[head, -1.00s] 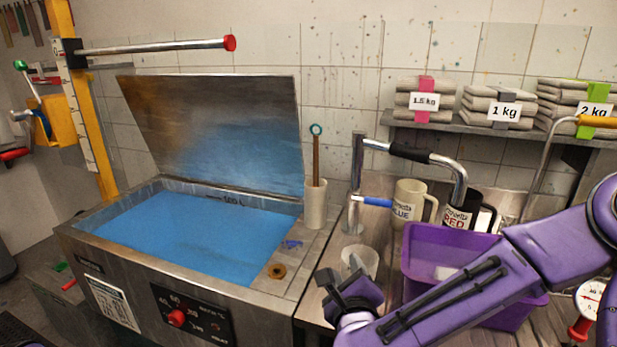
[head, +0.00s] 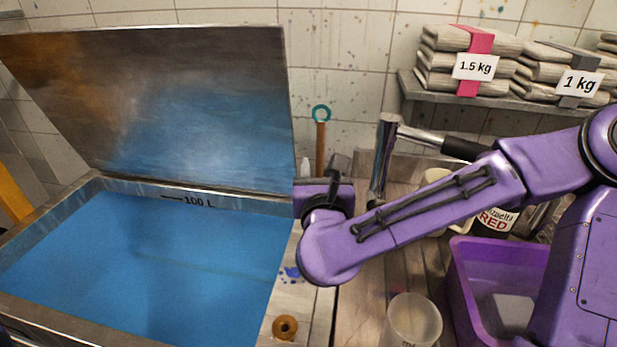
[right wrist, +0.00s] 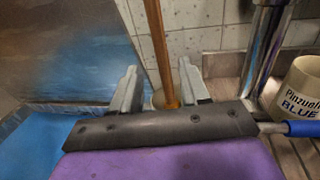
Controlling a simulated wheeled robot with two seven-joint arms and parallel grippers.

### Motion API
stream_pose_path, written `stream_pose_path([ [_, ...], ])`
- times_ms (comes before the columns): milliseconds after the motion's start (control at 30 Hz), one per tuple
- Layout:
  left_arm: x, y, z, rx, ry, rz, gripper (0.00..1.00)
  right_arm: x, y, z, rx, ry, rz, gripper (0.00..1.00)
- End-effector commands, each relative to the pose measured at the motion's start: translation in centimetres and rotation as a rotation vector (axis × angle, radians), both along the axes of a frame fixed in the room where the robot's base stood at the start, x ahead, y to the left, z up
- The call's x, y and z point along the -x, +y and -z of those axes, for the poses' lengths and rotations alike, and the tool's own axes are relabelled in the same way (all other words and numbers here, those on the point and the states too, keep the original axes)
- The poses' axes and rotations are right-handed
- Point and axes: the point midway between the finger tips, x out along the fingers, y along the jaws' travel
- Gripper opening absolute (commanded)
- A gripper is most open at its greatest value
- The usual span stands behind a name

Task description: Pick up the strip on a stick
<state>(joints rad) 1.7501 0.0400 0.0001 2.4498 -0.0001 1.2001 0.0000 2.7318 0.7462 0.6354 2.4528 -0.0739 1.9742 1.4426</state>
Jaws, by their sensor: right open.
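The strip on a stick (head: 321,142) is a brown wooden stick with a teal ring at its top. It stands upright behind my right gripper (head: 323,170) in the head view, and its lower part and white holder are mostly hidden there. In the right wrist view the stick (right wrist: 157,45) shows between the two fingers of my right gripper (right wrist: 160,88). The fingers are open, apart on either side of it, with no clear contact. A bit of the pale holder (right wrist: 158,99) shows behind the fingers. My left gripper is not in view.
The open vat of blue liquid (head: 150,265) lies left, its raised lid (head: 160,100) close behind. A metal tap (head: 385,150) stands just right of the gripper.

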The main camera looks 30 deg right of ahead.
Motion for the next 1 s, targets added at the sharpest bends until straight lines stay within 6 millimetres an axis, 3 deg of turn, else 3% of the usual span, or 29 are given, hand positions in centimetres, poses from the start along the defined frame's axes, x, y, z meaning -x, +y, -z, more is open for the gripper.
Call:
stream_pose_path([
  [400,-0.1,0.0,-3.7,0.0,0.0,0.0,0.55,-7.4,-2.7,0.4,0.003,0.016,0.002,0.45],
  [700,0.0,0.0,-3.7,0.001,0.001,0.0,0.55,-8.2,-3.1,0.8,0.003,0.015,-0.001,0.45],
  [833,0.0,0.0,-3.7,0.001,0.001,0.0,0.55,-8.2,-3.1,0.8,0.003,0.015,-0.001,0.03],
  [1000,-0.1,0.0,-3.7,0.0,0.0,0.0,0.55,-8.2,-3.1,0.8,0.002,0.016,0.0,0.0],
])
